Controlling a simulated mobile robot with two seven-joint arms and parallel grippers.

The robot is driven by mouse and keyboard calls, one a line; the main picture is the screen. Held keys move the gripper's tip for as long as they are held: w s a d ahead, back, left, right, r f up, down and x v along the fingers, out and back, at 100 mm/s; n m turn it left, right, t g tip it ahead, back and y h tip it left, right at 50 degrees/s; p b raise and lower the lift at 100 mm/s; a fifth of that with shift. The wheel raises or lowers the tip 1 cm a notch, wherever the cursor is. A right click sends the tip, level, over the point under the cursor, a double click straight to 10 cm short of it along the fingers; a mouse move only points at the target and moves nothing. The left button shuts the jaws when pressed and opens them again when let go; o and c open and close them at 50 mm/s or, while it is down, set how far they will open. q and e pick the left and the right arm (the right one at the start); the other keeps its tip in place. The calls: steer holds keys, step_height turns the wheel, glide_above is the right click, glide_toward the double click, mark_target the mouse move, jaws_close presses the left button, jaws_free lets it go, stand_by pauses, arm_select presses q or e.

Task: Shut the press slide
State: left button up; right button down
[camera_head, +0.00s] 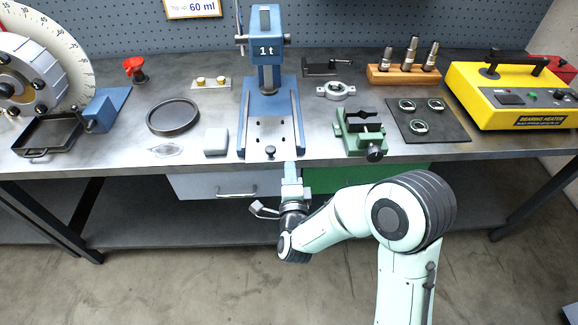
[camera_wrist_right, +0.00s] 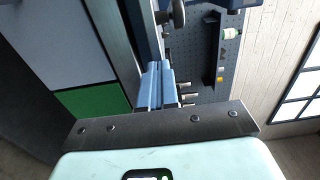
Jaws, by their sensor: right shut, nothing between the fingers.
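The blue press (camera_head: 265,25), marked "1 t", stands at the back middle of the bench. Its slide (camera_head: 271,132) is a grey plate with small holes, lying between two blue rails and reaching out in front of the press column toward the bench's front edge. A small dark knob (camera_head: 270,150) stands at the slide's front end. My right gripper (camera_head: 291,168) is shut and empty at the bench's front edge, just in front and to the right of the knob, apart from it as far as I can see. My left gripper is in neither view.
A dark mat (camera_head: 428,132) and yellow bearing heater (camera_head: 515,95) are farther right. Drawers (camera_head: 215,185) sit below the bench edge.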

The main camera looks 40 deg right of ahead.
mark_target(289, 156)
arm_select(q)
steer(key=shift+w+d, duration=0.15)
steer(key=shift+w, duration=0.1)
arm_select(e)
steer(key=shift+w+d, duration=0.1)
steer(key=shift+w, duration=0.05)
steer(key=b+x, duration=0.1)
steer(key=x, duration=0.3)
steer(key=shift+w+b, duration=0.1)
steer(key=shift+b, duration=0.25)
steer(key=shift+w+d, duration=0.2)
steer(key=shift+w, duration=0.05)
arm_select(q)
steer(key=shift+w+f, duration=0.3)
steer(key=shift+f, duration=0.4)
